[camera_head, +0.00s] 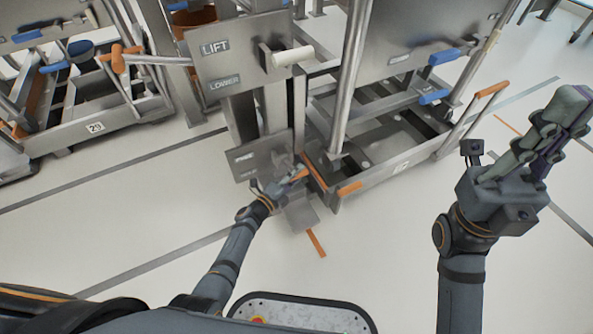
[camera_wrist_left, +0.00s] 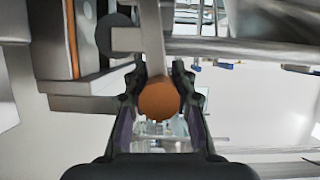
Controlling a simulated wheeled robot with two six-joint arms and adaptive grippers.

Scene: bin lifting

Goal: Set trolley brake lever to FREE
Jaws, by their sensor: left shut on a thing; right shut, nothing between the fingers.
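The trolley brake lever has an orange handle (camera_head: 300,174), seen low at the front of the trolley (camera_head: 385,174). My left gripper (camera_head: 288,181) is shut on this handle. In the left wrist view the round orange handle end (camera_wrist_left: 159,98) sits between the two fingers, with the grey lever bar (camera_wrist_left: 151,40) running up from it. A grey label plate (camera_head: 262,156) stands just behind and left of the handle; its lettering is too small to read surely. The lever's pivot is partly hidden by my gripper. My right gripper (camera_head: 562,120) is shut and empty, raised at the right.
Above is a panel (camera_head: 222,62) marked LIFT and LOWER with a white-handled lever (camera_head: 292,57). A steel post (camera_head: 350,85) rises beside the trolley. Another trolley (camera_head: 95,124) stands at the left. The pale floor in front is mostly clear.

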